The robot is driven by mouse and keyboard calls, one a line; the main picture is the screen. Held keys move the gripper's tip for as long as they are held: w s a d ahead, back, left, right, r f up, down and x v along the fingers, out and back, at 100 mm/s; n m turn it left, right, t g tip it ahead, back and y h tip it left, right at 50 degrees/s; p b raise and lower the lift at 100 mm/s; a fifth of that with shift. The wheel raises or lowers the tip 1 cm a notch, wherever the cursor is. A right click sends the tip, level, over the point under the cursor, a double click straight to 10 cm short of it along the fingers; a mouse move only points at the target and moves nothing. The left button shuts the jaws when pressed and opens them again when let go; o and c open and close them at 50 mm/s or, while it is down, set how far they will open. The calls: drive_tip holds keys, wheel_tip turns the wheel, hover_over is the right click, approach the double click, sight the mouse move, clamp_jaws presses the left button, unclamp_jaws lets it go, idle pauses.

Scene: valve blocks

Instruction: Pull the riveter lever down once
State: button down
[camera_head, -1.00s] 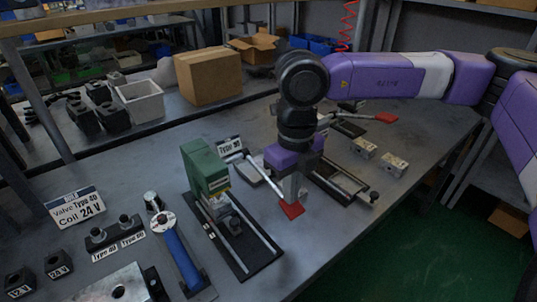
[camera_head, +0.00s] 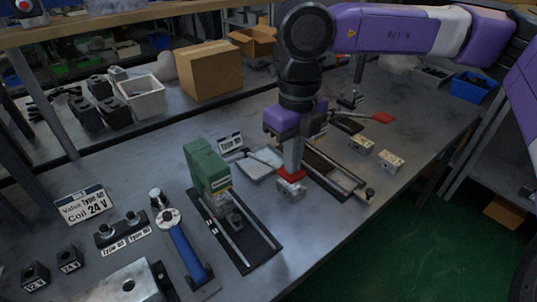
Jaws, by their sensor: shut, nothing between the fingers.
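The fingers hide part of the red end. A green press (camera_head: 207,167) on a black base (camera_head: 262,250) stands to the left.
A small metal block (camera_head: 291,190) sits just in front of the red end. Two more blocks (camera_head: 362,146) (camera_head: 391,160) lie to the right. A second red-ended lever (camera_head: 383,117) is farther back. A blue-handled tool (camera_head: 187,252) lies at the front left.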

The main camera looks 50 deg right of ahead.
drive_tip(key=shift+r+p, duration=0.95)
drive_tip(key=shift+r, duration=1.5)
